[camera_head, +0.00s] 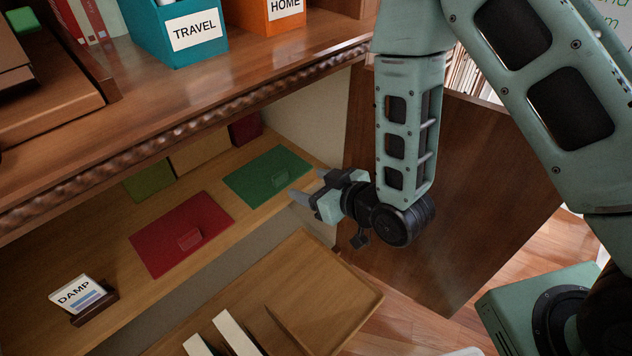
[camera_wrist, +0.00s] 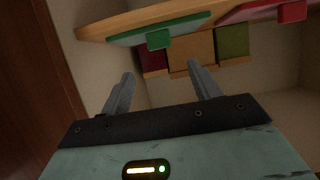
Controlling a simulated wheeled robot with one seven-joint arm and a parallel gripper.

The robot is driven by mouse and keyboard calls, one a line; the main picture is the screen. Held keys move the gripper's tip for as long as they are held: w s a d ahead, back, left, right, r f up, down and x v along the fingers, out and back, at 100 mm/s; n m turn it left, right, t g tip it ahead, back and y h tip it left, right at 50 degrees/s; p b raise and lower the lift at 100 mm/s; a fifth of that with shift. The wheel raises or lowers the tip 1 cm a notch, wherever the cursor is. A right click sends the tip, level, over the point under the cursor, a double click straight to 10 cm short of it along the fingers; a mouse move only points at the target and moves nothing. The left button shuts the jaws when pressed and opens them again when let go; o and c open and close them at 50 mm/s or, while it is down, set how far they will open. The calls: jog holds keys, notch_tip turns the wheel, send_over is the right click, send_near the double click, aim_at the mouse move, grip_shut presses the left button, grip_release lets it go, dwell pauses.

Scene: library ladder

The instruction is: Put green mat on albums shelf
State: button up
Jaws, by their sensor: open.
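The green mat (camera_head: 262,178) lies flat on the lower wooden shelf, with a small raised green tab (camera_head: 279,180) on it. In the wrist view the mat (camera_wrist: 185,28) shows along the shelf edge, its tab (camera_wrist: 158,40) toward my gripper. My gripper (camera_head: 306,184) is open and empty, just right of the mat and apart from it. Its fingers (camera_wrist: 160,75) point toward the shelf in the wrist view. No shelf is labelled albums in these frames, so I cannot tell which one it is.
A red mat (camera_head: 175,225) and a DAMP sign (camera_head: 80,298) share the lower shelf. TRAVEL (camera_head: 190,40) and HOME (camera_head: 275,22) boxes stand on the upper shelf, whose edge overhangs. A brown door panel (camera_head: 490,180) stands behind my arm. A wooden tray (camera_head: 350,305) lies below.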

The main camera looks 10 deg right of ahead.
jog(key=s+d+r+g+h, duration=0.2)
jog(key=s+r+g, duration=0.3)
jog(key=s, duration=0.5)
jog(key=s+d+r+g+h, duration=0.3)
jog(key=s+r+g+h, duration=0.2)
jog(key=s+r, duration=0.4)
jog(key=s+g, duration=0.1)
jog(key=s, duration=0.1)
jog(key=shift+s+d+r+n, duration=0.25)
jog(key=shift+s+d+n, duration=0.05)
jog(key=shift+n, duration=0.1)
notch_tip(320, 180, up, 29)
jog(key=p, duration=2.9)
